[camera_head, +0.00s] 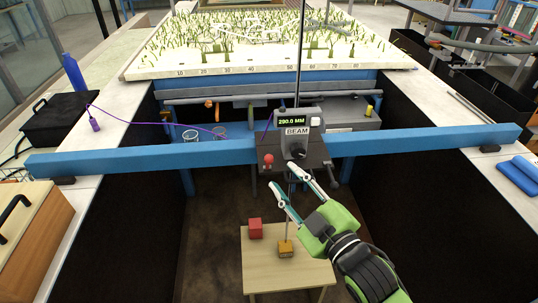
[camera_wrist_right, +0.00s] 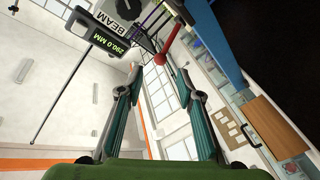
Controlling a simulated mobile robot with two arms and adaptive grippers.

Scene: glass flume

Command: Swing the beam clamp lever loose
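A grey carriage (camera_head: 293,150) marked BEAM sits on the blue beam (camera_head: 420,139), with a green display reading 290.0 MM. A lever with a red ball knob (camera_head: 268,159) is at the carriage's left side; its red stem and knob (camera_wrist_right: 161,58) show in the right wrist view, just beyond the fingertips. A dark handle (camera_head: 333,176) hangs at the carriage's lower right; I cannot tell its function. My right gripper (camera_head: 289,177) is open and empty below the carriage front, its fingers (camera_wrist_right: 160,76) spread in the wrist view. My left gripper is not in view.
Pale worktops flank the gap.

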